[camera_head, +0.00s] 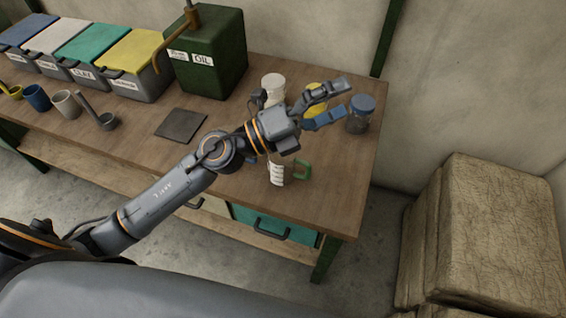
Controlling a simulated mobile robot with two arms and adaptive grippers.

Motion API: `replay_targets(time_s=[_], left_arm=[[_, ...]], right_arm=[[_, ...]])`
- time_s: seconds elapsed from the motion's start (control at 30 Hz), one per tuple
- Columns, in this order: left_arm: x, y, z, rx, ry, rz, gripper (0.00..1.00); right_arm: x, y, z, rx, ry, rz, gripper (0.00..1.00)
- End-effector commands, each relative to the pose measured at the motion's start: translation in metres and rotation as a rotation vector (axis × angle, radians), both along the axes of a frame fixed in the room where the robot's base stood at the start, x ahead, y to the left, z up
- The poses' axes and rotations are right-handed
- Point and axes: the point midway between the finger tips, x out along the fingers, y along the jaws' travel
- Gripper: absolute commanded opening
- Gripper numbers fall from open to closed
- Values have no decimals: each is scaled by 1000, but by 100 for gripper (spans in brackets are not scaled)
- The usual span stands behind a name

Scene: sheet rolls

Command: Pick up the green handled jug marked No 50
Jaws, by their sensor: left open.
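The jug with a green handle (303,169) stands near the front right part of the wooden bench. Its body (276,174) has white markings that are too small to read, and its upper part is hidden behind my left wrist. My left gripper (338,99) is open, its fingers pointing right toward the blue-lidded jar (359,115). It is beyond the jug in the picture, with nothing seen held. A yellow-topped item (316,91) shows partly behind the fingers; I cannot tell whether they touch it. My right gripper is not in view.
A white-lidded jar (273,83) stands behind my wrist. A green oil tank (208,62), a dark flat plate (181,125), several lidded bins and cups occupy the left of the bench (228,187). Wrapped bales (495,235) stand on the floor at right.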

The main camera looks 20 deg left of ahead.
Motion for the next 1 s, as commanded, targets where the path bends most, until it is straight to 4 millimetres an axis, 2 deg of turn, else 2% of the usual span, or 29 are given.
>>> replay_targets(time_s=[0.03,0.1,0.17,0.27,0.3,0.4,0.5,0.6,0.7,0.77,1.0], left_arm=[[-9,-13,-10,160,-87,-82,95],[-22,-24,-36,393,-183,-192,95],[-27,-21,-65,600,-244,-274,95],[-26,6,-113,946,-300,-382,95],[-22,23,-130,1075,-305,-414,95],[-11,71,-159,1356,-288,-466,95],[-2,115,-172,1560,-248,-489,95],[4,143,-177,1682,-211,-498,95],[7,155,-183,1734,-188,-503,95],[9,154,-190,1742,-183,-505,95],[19,140,-233,1740,-183,-507,95]], right_arm=[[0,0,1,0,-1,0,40],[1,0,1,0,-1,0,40],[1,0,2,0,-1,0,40],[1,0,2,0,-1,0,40],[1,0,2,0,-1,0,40],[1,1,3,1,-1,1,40],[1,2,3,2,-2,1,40],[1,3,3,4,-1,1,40],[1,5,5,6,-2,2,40],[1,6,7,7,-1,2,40],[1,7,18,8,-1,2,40]])
